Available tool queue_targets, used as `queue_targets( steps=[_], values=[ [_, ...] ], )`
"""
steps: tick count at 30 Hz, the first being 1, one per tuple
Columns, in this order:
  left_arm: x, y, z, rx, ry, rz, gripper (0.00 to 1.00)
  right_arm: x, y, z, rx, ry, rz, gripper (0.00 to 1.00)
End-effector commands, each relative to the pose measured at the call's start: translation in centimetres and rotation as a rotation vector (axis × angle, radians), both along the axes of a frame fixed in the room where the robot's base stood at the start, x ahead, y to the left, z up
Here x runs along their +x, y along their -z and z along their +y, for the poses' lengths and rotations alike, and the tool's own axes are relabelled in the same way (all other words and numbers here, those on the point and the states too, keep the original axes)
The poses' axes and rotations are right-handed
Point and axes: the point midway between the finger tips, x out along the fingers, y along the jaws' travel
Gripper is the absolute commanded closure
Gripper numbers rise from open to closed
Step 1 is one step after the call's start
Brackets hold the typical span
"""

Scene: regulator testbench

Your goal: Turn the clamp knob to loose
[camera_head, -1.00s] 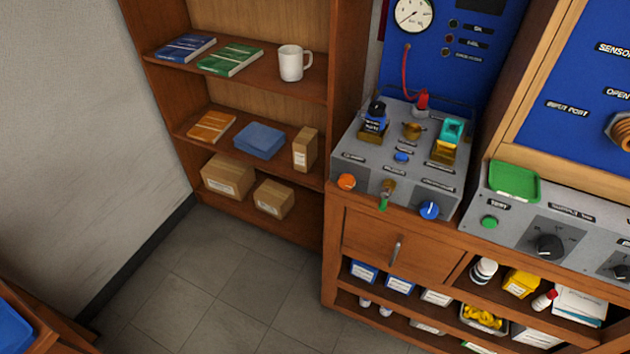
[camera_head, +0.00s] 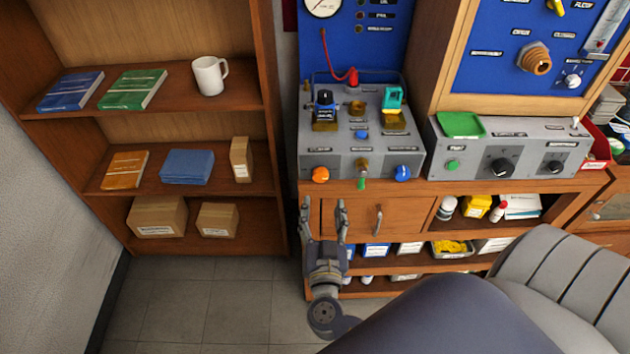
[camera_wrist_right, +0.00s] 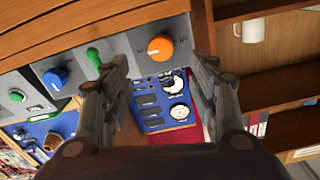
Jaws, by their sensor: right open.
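The grey test box (camera_head: 360,150) stands on the wooden bench with an orange knob (camera_head: 320,174) at its front left and a blue knob (camera_head: 402,172) at its front right. A green-tipped lever (camera_head: 362,183) sits between them. The labels are too small to read, so I cannot tell which knob is the clamp knob. My right gripper (camera_head: 324,203) is open and empty, pointing up just below and in front of the orange knob. In the right wrist view, the orange knob (camera_wrist_right: 160,47) shows between the open fingers (camera_wrist_right: 163,66), apart from them. My left gripper is not in view.
A drawer with a handle (camera_head: 378,220) and shelves with small boxes lie below the box. A second grey panel with a black knob (camera_head: 499,168) stands to the right. A shelf unit with a white mug (camera_head: 209,76) is at left. The floor (camera_head: 200,310) is clear.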

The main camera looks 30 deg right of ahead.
Motion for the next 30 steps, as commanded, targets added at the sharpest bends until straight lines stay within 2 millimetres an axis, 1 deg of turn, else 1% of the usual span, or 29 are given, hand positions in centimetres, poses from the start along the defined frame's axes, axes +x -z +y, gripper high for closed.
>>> queue_targets(
  steps=[1, 5, 9, 12, 18, 27, 28, 29, 30],
  values=[
    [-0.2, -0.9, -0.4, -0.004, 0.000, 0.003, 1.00, 0.9, -0.6, -0.6, -0.001, 0.003, -0.002, 0.46],
    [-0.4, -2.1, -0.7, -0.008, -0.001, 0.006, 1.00, 3.1, -0.6, -1.9, -0.003, 0.001, 0.000, 0.46],
    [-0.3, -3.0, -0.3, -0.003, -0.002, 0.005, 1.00, 5.2, -0.5, -3.1, -0.002, 0.001, 0.001, 0.46],
    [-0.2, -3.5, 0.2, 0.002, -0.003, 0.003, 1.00, 6.2, -0.3, -3.8, -0.001, 0.001, 0.002, 0.46],
    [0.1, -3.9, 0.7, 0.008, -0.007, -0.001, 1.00, 7.4, -0.1, -4.5, 0.000, 0.000, 0.002, 0.46],
    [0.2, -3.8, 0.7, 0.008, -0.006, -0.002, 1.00, 7.5, 0.0, -4.6, 0.000, 0.000, 0.002, 0.46],
    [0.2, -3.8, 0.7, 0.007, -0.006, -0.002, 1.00, 7.5, 0.0, -4.6, 0.000, 0.001, 0.002, 0.50],
    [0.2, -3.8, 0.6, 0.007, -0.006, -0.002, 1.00, 7.5, 0.0, -4.6, 0.000, 0.000, 0.002, 0.57],
    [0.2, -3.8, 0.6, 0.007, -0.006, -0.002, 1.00, 7.5, 0.0, -4.6, 0.000, 0.001, 0.002, 0.66]
  ],
)
